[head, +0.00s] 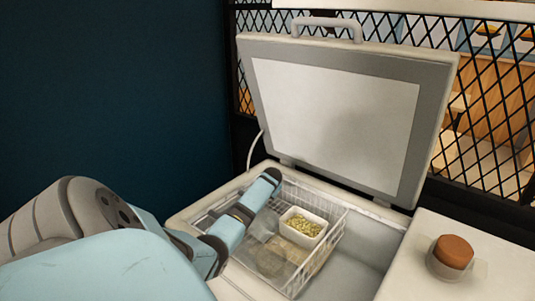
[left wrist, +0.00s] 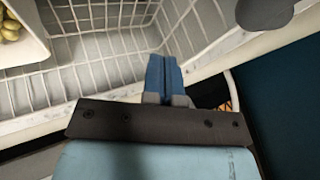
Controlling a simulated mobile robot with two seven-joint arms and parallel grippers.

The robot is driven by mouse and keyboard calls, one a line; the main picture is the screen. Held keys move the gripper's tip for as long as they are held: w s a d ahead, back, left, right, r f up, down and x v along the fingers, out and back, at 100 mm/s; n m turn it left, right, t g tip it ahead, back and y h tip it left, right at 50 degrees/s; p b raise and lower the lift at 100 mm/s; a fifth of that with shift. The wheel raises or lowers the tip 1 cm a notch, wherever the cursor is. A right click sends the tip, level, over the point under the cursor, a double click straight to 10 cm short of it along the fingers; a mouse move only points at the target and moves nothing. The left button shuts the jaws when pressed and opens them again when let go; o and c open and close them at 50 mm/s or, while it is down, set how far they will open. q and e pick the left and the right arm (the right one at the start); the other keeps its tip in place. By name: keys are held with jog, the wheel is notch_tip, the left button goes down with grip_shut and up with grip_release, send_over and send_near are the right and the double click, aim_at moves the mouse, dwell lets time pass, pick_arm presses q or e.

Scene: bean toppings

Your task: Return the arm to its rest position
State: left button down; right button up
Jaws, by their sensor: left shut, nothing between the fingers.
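My left arm comes in from the left in the head view and reaches over the open chest freezer (head: 232,181). In the left wrist view my left gripper (left wrist: 163,62) has its blue fingers together, with nothing between them. It is over the edge of the wire basket (left wrist: 105,72), near the freezer rim. In the head view I cannot make out the fingertips clearly. The wire basket (head: 331,236) sits inside the freezer. A white container of pale beans (head: 301,222) stands in it, and its corner shows in the left wrist view (left wrist: 24,50). My right gripper is not in view.
The freezer lid (head: 432,105) stands open behind the basket. A brown round object (head: 453,251) is on the white counter (head: 512,262) at the right. A dark blue wall (head: 110,95) is at the left, and black mesh (head: 487,125) is behind.

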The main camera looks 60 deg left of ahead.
pick_arm(q)
jog(key=v, duration=0.2)
jog(key=shift+d+r, duration=0.2)
jog(key=shift+d, duration=0.05)
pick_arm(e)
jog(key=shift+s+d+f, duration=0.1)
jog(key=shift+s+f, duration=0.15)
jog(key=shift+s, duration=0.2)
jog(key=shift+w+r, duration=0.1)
